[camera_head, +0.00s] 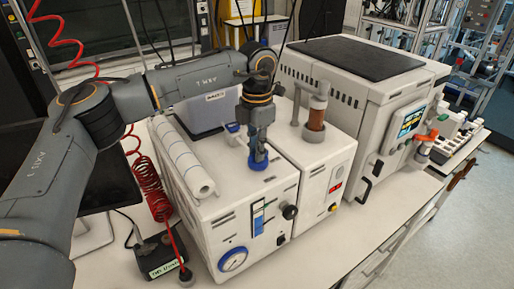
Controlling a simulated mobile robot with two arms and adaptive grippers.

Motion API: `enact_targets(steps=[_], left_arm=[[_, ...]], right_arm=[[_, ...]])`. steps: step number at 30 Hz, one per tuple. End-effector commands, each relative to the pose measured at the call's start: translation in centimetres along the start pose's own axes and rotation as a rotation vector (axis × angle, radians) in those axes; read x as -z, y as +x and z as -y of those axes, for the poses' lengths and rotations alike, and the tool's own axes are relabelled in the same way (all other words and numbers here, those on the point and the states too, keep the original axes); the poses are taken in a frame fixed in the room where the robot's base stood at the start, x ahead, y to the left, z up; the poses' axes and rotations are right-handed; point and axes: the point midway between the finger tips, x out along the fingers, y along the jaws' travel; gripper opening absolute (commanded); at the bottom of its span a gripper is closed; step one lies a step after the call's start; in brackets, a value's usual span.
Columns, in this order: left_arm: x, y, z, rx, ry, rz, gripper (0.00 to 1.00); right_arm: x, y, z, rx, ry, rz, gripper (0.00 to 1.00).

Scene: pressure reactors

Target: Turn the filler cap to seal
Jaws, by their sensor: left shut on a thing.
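My left gripper (258,150) points down over the top of a white bench unit (217,213) with a round gauge and a black knob on its front. The gripper is shut on a blue cap (258,162), taken to be the filler cap, on the unit's top face. The fingers cover part of the cap, so I cannot tell how it is seated. My right gripper is not in view.
A paper roll (186,165) lies on the unit, left of the gripper. A brown column (317,110) stands to the right, before a larger white instrument (349,85) with a screen. A red coiled hose (150,182) hangs at the left. Bare bench (335,240) shows in front.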

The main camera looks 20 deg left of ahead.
Motion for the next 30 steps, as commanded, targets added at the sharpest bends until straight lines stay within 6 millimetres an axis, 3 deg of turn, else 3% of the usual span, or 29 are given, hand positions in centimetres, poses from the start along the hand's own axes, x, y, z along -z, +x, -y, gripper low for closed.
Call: enact_targets(steps=[11,30], left_arm=[[-0.1,0.1,-0.1,-0.001,0.105,0.002,0.0],[-0.2,-0.1,-0.3,-0.002,0.677,0.003,0.0]], right_arm=[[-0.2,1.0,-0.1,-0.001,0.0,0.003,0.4],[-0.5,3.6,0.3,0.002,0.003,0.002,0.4]])
